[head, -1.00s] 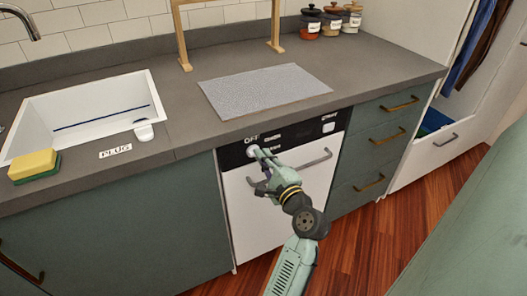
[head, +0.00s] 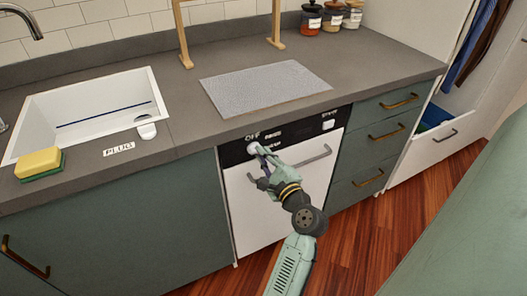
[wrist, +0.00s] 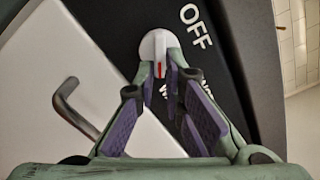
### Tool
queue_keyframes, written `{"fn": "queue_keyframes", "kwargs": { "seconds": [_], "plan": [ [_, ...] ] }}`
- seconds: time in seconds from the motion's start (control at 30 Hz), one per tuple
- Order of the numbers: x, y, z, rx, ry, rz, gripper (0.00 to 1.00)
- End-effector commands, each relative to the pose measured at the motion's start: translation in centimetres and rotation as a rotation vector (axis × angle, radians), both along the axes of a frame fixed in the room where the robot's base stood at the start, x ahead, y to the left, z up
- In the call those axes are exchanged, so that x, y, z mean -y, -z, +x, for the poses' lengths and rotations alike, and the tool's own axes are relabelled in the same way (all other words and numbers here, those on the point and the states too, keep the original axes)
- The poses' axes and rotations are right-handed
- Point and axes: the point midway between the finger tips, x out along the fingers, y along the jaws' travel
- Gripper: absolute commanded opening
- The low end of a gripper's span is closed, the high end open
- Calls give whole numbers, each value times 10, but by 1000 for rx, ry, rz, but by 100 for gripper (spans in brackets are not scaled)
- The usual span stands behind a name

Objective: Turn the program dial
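The program dial (wrist: 160,43) is a round white knob with a red mark on its raised grip, on the dishwasher's black control strip (head: 233,155). In the head view the dial (head: 253,148) shows just below the word OFF. My gripper (wrist: 160,78) reaches it from the front. In the wrist view its two fingertips lie close on either side of the raised grip and appear to pinch it. The red mark shows between the tips. In the head view my gripper (head: 263,153) covers part of the strip. The dishwasher door (head: 255,222) is white and closed.
The bar handle (head: 314,157) sticks out from the door, close to my gripper; it also shows in the wrist view (wrist: 75,107). Green drawers (head: 378,130) stand to the right. The grey counter (head: 190,125) overhangs above. A white drawer (head: 430,152) stands open at far right.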

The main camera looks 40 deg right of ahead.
Motion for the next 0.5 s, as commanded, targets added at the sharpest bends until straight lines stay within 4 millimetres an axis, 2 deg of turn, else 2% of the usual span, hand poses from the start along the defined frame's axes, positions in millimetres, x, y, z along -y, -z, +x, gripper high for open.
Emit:
{"fn": "queue_keyframes", "kwargs": {
  "seconds": [0.23,0.5],
  "plan": [
    [0,0,0,0,0,-1,28],
    [0,0,0,-1,-1,-1,28]
  ]
}}
